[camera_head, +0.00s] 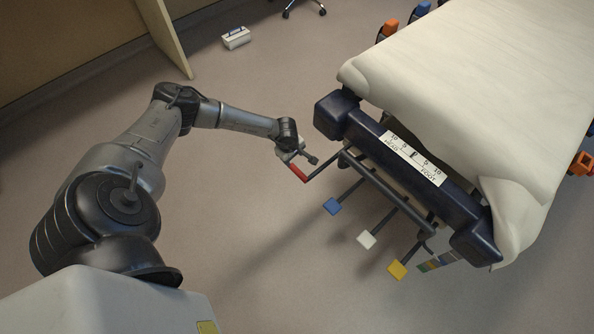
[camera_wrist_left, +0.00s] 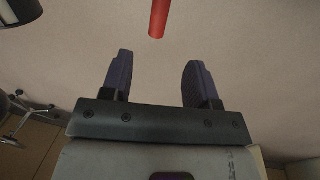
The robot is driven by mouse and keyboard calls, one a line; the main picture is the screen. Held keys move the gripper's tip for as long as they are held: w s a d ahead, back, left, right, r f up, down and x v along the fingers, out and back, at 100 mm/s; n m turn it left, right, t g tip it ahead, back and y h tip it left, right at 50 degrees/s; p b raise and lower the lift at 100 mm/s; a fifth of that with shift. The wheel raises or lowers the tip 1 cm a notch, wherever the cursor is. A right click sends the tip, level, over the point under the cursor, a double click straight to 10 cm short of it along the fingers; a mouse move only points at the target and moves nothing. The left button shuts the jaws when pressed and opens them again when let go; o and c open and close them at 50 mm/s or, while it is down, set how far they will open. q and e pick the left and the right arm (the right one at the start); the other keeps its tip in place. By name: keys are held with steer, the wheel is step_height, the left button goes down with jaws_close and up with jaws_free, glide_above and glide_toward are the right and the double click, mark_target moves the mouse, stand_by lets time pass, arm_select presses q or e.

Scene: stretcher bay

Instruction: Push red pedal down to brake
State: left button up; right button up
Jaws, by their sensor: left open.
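The red pedal (camera_head: 298,173) shows at the end of a dark lever at the left end of the stretcher. My left gripper (camera_head: 304,160) is right beside it in the head view and partly overlaps it. In the left wrist view the red pedal (camera_wrist_left: 159,18) is a red bar at the top edge, beyond the fingertips and partly cut off. My left gripper (camera_wrist_left: 158,63) has its two dark fingers spread with nothing between them. I cannot tell whether the gripper touches the pedal. My right gripper is not in view.
Blue (camera_head: 333,206), white (camera_head: 366,239) and yellow (camera_head: 397,270) pedals stick out along the same side. The stretcher's dark bumper (camera_head: 465,214) with a scale label and a pale mattress (camera_head: 470,90) lie above them. The floor (camera_head: 270,270) in front is clear.

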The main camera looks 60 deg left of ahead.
mark_target(297, 170)
arm_select(q)
steer(key=f+b, duration=0.2)
steer(key=f, duration=0.1)
steer(key=w+f+b, duration=0.1)
steer(key=f+b, duration=0.1)
steer(key=f, duration=0.2)
steer(key=f+b, duration=0.3)
steer(key=f, duration=0.1)
steer(key=shift+w+a+f, duration=0.15)
steer(key=shift+w+a, duration=0.05)
steer(key=shift+w, duration=0.15)
steer(key=shift+w+f+b, duration=0.1)
steer(key=shift+f+b, duration=0.35)
steer(key=shift+f, duration=0.25)
steer(key=shift+c, duration=0.7)
jaws_close()
